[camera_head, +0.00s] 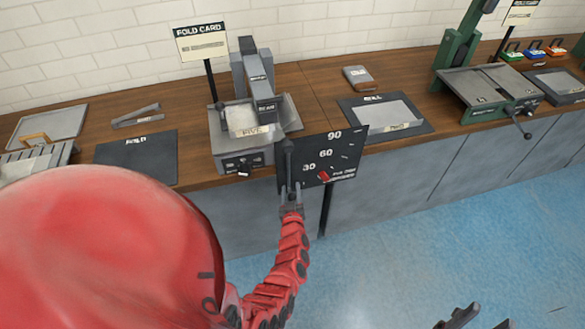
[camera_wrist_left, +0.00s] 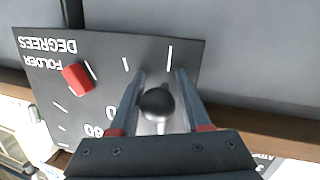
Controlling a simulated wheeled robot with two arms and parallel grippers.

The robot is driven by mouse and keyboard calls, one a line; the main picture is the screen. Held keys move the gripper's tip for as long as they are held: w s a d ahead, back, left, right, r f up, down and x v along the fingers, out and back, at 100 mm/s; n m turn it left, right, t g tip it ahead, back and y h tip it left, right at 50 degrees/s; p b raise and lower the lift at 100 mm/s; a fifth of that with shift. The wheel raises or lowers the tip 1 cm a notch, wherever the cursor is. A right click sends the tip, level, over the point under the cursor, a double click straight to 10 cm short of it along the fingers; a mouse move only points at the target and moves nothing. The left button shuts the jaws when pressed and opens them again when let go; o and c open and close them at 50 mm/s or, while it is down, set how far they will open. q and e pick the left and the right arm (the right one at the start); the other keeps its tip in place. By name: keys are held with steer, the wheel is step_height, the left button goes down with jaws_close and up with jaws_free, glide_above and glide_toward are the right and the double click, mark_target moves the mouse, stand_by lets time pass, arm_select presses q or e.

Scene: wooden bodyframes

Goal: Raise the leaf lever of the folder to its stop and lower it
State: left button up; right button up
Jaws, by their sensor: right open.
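The folder (camera_head: 227,155) is a grey machine on the bench, with a pale sheet on its bed. Its dark dial panel (camera_head: 340,148) carries the marks 30, 60 and 90; it shows upside down in the left wrist view (camera_wrist_left: 50,90). A red pointer (camera_head: 324,177) sits low on the panel. The leaf lever's dark round knob (camera_wrist_left: 157,103) is between the fingers of my left gripper (camera_wrist_left: 160,95). Whether both fingers press on it is unclear. My left gripper (camera_head: 291,192) is at the panel's lower left. My right gripper (camera_head: 480,322) is open and empty, partly cut off.
A FOLD CARD sign (camera_head: 202,42) stands behind the folder. Dark mats marked BUILD (camera_head: 138,155) and FULL (camera_head: 385,112) lie to either side. A green machine (camera_head: 490,90) stands further right. The blue floor (camera_head: 440,245) in front is clear.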

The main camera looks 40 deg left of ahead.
arm_select(q)
steer(key=o, duration=0.3)
steer(key=shift+s+a, duration=0.1)
steer(key=shift+o, duration=0.2)
steer(key=shift+s+d, duration=0.4)
steer(key=shift+d, duration=0.05)
steer(key=b+v, duration=0.2)
steer(key=v, duration=1.4)
steer(key=shift+s+r, duration=0.1)
